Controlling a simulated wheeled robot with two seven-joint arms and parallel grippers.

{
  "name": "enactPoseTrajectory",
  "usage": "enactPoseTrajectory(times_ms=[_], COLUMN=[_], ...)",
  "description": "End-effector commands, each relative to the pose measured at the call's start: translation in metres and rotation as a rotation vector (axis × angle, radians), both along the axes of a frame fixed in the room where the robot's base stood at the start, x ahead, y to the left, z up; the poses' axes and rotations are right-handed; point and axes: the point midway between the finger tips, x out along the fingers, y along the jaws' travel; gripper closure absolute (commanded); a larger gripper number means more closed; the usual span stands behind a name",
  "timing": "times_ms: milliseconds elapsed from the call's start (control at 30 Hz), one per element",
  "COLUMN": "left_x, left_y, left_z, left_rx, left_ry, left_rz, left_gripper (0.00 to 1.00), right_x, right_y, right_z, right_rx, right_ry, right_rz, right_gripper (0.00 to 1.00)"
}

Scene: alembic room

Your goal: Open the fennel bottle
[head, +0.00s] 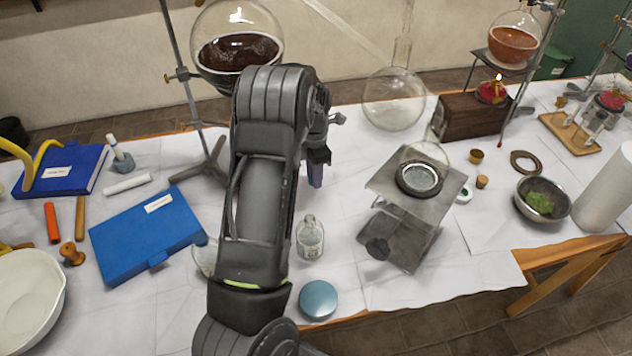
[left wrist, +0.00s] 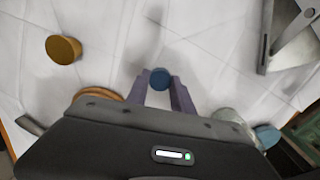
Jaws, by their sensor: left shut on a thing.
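A small clear glass bottle (head: 310,238) with a pale label stands upright on the white-covered table; its lettering is too small to read. No cap shows on its neck. My left gripper (head: 316,168) is above and behind the bottle in the head view, pointing down and apart from it. In the left wrist view the left gripper (left wrist: 162,88) is shut on a small round blue cap (left wrist: 160,78), held between the fingertips. The head view does not show the cap clearly. My right gripper is not in view.
A blue-topped round jar (head: 318,300) stands close to the table's front edge. A metal stand (head: 410,215) is right of the bottle, and a blue case (head: 145,238) lies left. A large flask of dark liquid (head: 238,50) hangs behind. White cloth around the bottle is fairly clear.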

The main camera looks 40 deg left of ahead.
Motion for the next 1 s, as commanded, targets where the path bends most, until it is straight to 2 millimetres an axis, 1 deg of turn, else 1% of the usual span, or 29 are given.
enactPoseTrajectory(times_ms=[267,500,567,833,933,967,1000], left_x=[0.0,-0.001,0.0,0.0,0.0,0.0,0.0], left_y=[0.0,0.0,0.0,0.0,0.0,0.0,0.0], left_z=[-0.003,-0.032,-0.036,-0.038,-0.042,-0.042,-0.041], left_rx=[0.0,-0.001,0.0,0.0,0.0,0.0,0.0], left_ry=[0.0,0.002,0.0,-0.001,-0.001,-0.001,-0.001], left_rz=[0.0,0.001,0.0,0.0,0.0,0.0,0.0], left_gripper=[1.0,1.0,1.0,1.0,1.0,0.71,0.68], right_x=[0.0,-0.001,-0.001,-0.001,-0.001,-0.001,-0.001], right_y=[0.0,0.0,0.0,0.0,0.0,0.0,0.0], right_z=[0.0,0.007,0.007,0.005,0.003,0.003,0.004], right_rx=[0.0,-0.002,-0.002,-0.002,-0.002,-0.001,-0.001], right_ry=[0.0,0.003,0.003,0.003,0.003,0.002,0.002], right_rz=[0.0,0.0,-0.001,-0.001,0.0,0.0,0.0], right_gripper=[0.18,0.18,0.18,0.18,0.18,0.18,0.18])
